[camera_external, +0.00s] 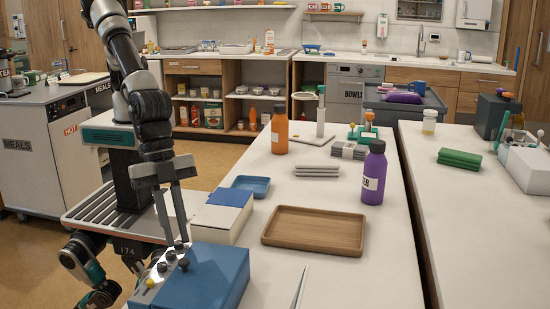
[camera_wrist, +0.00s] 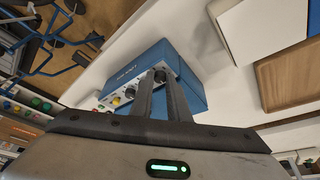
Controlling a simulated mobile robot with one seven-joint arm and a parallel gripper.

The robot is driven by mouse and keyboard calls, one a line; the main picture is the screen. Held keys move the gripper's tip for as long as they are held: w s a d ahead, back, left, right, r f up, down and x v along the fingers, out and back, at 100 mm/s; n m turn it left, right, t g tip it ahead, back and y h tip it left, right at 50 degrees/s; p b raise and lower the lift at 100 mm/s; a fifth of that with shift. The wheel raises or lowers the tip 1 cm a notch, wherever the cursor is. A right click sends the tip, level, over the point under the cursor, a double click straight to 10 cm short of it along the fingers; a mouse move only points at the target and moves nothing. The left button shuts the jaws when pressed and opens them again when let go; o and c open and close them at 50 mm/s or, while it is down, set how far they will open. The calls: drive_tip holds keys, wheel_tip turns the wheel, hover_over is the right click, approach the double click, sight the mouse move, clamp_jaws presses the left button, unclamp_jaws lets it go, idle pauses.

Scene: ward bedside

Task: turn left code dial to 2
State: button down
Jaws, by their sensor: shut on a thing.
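A blue box (camera_external: 212,277) stands on the near left end of the white counter, with a pale panel of dark dials and a yellow knob (camera_external: 150,283) on its side. In the wrist view, the box (camera_wrist: 190,88) shows its panel with small lettering, too small to read. My gripper (camera_external: 178,241) points down at the panel's far end. In the wrist view its fingers (camera_wrist: 163,77) are close together on the end dial, the left code dial (camera_wrist: 160,75), which they partly hide. Another dark dial (camera_wrist: 130,92) and the yellow knob (camera_wrist: 116,101) are clear of the fingers. The dial's number cannot be read.
A white and blue box (camera_external: 220,217) stands just beyond the blue box. A wooden tray (camera_external: 314,249) lies to its right, and a blue dish (camera_external: 250,180) farther back. An orange bottle (camera_external: 279,132) and a purple bottle (camera_external: 374,175) stand on the counter.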

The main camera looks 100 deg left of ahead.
drive_tip(key=b, duration=0.1)
drive_tip(key=m+b, duration=0.1)
drive_tip(key=shift+w+a+f+m+g+b, duration=0.1)
drive_tip(key=shift+w+f+m+g+b, duration=0.05)
drive_tip(key=shift+f+m+g+b, duration=0.15)
drive_tip(key=m+g+b, duration=0.1)
drive_tip(key=m+b, duration=0.1)
drive_tip(key=b, duration=0.1)
drive_tip(key=shift+w+a+m+h, duration=0.1)
drive_tip(key=shift+w+m+h, duration=0.05)
drive_tip(key=shift+m+h, duration=0.2)
drive_tip(key=m, duration=0.1)
drive_tip(key=m+b, duration=0.1)
drive_tip(key=m+g, duration=0.1)
drive_tip(key=shift+w+r+h, duration=0.15)
drive_tip(key=shift+r+h, duration=0.1)
drive_tip(key=shift+m+g+b, duration=0.35)
drive_tip(key=shift+m+g, duration=0.15)
drive_tip(key=shift+m, duration=0.75)
drive_tip(key=c, duration=2)
unclamp_jaws()
